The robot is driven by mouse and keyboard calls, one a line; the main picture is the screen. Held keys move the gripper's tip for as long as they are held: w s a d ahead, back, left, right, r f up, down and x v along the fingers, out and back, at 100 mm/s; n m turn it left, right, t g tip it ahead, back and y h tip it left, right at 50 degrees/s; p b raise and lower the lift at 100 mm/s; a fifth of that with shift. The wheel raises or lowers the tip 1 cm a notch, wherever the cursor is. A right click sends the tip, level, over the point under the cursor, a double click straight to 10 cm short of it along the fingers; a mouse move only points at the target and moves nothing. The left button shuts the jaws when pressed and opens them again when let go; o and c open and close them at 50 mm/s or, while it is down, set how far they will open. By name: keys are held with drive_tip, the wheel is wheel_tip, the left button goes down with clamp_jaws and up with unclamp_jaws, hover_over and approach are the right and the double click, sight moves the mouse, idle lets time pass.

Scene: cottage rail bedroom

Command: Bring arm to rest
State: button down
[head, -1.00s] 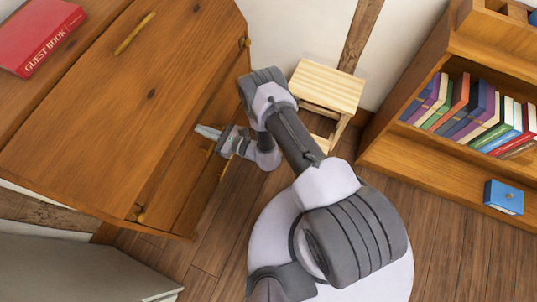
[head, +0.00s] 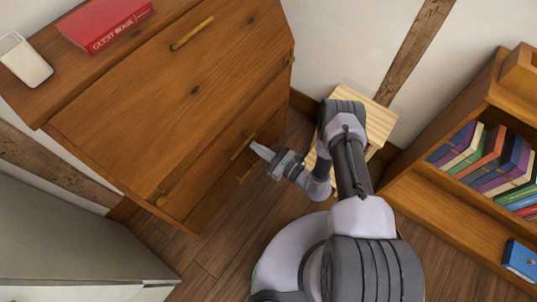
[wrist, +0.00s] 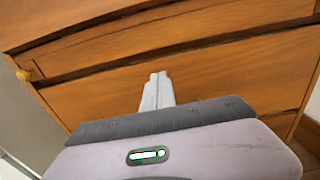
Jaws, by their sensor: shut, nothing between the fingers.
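My gripper (head: 263,152) is shut and empty, in front of the lower drawers of a wooden chest (head: 170,120) in the head view. Its fingertips point toward the chest near a brass handle (head: 243,146); I cannot tell whether they touch it. In the wrist view the closed fingers (wrist: 157,92) stand together before the drawer fronts (wrist: 210,65). My arm reaches out bent over my base, with the wrist turned to the left.
A small wooden stool (head: 380,122) stands behind my arm near the wall. A bookcase (head: 425,200) with several books and a blue box (head: 520,258) is at the right. A red guest book (head: 105,24) and a white object (head: 24,60) lie on the chest. Bare floor (head: 190,252) shows at lower left.

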drive_tip(key=s+a+r+n+g+y, duration=0.15)
drive_tip(key=r+n+g, duration=0.5)
drive_tip(key=r, duration=0.75)
drive_tip(key=s+a+r+n+g, duration=0.1)
drive_tip(key=s+r+n+g, duration=0.4)
drive_tip(key=r, duration=1)
drive_tip(key=s+d+r+n+t+h, duration=0.5)
drive_tip(key=s+d+r+n+h, duration=0.5)
drive_tip(key=r, duration=0.6)
drive_tip(key=s+d+h, duration=0.2)
drive_tip(key=s+h, duration=0.1)
drive_tip(key=s, duration=0.1)
drive_tip(key=shift+s+d+r+t, duration=0.25)
drive_tip(key=shift+d+r+t, duration=0.05)
drive_tip(key=shift+d+t, duration=0.1)
